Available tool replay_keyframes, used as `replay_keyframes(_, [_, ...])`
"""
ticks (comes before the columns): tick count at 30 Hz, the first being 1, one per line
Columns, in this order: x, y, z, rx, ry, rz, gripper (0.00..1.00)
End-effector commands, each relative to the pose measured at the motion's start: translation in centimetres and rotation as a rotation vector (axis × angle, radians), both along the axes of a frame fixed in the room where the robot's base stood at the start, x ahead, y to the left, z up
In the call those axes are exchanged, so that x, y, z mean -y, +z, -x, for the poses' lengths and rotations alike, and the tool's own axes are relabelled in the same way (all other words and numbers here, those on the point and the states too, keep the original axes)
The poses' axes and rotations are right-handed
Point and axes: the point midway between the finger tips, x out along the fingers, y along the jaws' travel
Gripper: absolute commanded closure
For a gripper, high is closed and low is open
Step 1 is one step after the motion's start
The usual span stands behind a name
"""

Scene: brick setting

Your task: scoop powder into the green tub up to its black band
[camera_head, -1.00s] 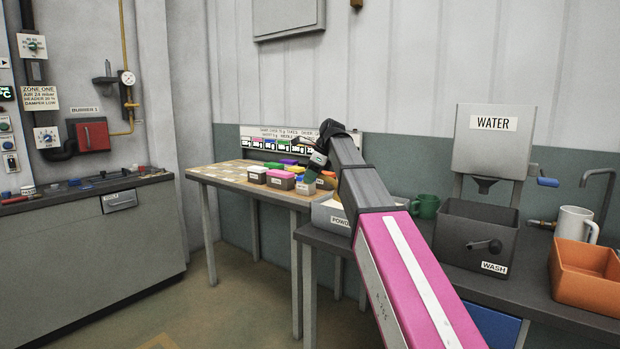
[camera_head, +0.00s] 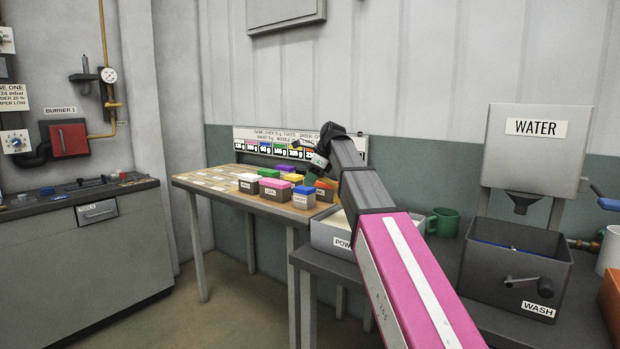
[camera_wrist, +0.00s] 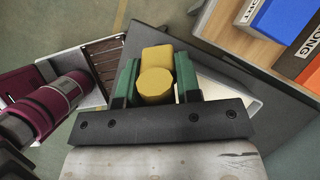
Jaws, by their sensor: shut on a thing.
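My gripper (camera_head: 311,174) is at the far end of my raised arm, above and near the wooden table with tubs. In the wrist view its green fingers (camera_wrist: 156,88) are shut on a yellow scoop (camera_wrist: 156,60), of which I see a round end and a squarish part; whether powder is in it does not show. A tub with a green top (camera_head: 268,172) stands at the back of the tub group; its black band is hidden. The powder bin (camera_head: 328,238), a grey box with its label partly covered, is at the near bench's left end, behind my arm.
Several coloured tubs, one with a pink lid (camera_head: 275,184), crowd the wooden table (camera_head: 215,180). A green mug (camera_head: 445,222), a wash box (camera_head: 515,270) and a water tank (camera_head: 535,150) are at right. Floor at left is clear.

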Motion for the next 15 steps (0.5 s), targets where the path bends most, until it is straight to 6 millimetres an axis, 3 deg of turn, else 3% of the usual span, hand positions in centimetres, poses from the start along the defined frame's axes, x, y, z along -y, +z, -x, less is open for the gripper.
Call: replay_keyframes(15, [0.8, -3.1, 0.1, 0.000, 0.000, 0.000, 0.92])
